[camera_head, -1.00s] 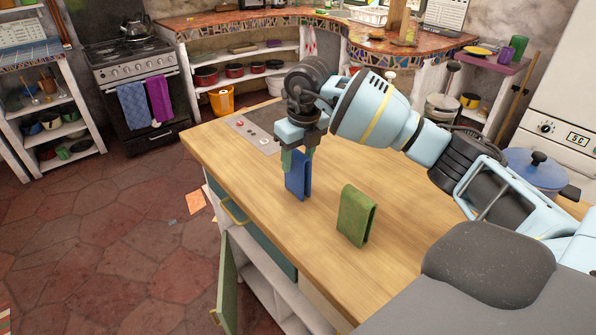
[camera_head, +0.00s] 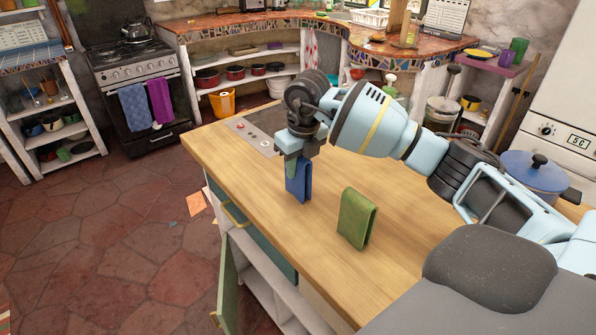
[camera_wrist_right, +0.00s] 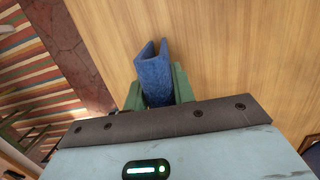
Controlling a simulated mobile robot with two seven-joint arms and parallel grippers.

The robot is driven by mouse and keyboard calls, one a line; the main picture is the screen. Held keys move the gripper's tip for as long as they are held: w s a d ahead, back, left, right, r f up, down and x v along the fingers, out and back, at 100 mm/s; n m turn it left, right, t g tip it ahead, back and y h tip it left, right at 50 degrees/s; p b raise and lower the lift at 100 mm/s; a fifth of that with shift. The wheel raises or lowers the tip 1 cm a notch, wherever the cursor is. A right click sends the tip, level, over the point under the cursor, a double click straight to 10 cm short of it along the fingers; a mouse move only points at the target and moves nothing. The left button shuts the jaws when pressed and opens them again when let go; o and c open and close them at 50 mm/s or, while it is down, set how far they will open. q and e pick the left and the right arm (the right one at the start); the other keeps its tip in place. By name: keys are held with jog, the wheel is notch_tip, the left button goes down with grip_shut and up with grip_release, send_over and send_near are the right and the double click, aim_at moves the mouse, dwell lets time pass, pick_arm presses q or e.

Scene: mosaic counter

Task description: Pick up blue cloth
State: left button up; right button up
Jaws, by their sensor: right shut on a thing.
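The blue cloth (camera_head: 298,184) is folded and stands upright on the wooden counter, near its left edge. In the right wrist view the cloth (camera_wrist_right: 154,78) shows a V-shaped fold and sits between the green fingers. My right gripper (camera_head: 297,164) comes down from above and is shut on the cloth's upper part. In the wrist view my right gripper (camera_wrist_right: 156,92) has one finger on each side of the cloth. Whether the cloth's lower edge touches the counter is hard to tell. My left gripper is not in view.
A folded green cloth (camera_head: 356,218) stands to the right of the blue one on the wooden counter (camera_head: 400,262). A panel with knobs (camera_head: 254,135) lies behind the gripper. A blue pot (camera_head: 536,172) stands at the right. A green cabinet door (camera_head: 227,285) hangs open below.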

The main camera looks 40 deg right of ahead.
notch_tip(320, 180, up, 3)
jog(key=shift+w+r, duration=0.1)
jog(key=s+a+r, duration=0.1)
jog(key=s+a, duration=1)
jog(key=shift+a+r, duration=0.3)
jog(key=shift+r, duration=0.1)
jog(key=shift+s, duration=0.15)
